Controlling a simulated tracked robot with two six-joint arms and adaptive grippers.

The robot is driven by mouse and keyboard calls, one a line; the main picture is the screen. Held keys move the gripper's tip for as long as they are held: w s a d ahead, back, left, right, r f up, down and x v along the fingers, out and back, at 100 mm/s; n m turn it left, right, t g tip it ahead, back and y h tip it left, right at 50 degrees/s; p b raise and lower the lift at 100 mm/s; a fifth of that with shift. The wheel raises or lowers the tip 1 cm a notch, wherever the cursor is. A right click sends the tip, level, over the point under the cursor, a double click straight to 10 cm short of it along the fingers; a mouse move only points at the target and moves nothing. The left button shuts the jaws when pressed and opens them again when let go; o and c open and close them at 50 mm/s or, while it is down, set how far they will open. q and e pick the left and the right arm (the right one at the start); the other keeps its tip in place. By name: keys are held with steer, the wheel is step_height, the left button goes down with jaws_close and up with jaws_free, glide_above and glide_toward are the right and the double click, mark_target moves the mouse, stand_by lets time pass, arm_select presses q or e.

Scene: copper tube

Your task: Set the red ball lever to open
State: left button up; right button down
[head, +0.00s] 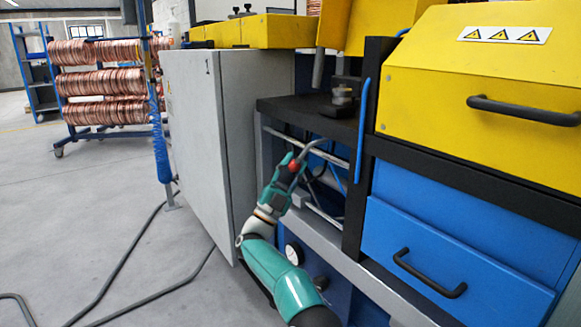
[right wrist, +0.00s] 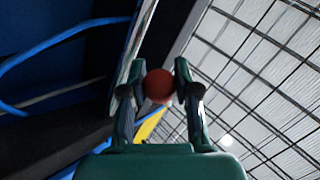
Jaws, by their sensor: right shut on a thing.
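The red ball (head: 294,165) of the lever shows between the fingers of my right gripper (head: 292,168) in the head view, inside the open bay under the black shelf. A grey bent rod (head: 316,143) runs up and right from the ball. In the right wrist view the red ball (right wrist: 158,86) sits between the two fingertips of my right gripper (right wrist: 159,88), with a finger against each side. My right gripper is shut on it. My left gripper is not in view.
A grey cabinet (head: 205,140) stands left of the bay. A blue drawer (head: 440,240) and yellow cover (head: 480,80) with black handles are on the right. Cables (head: 140,240) lie on the floor. Racks of copper coils (head: 100,85) stand at the back left.

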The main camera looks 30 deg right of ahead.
steer(key=shift+d, duration=0.15)
steer(key=c, duration=1)
jaws_free()
steer(key=shift+o, duration=0.8)
steer(key=v, duration=1.2)
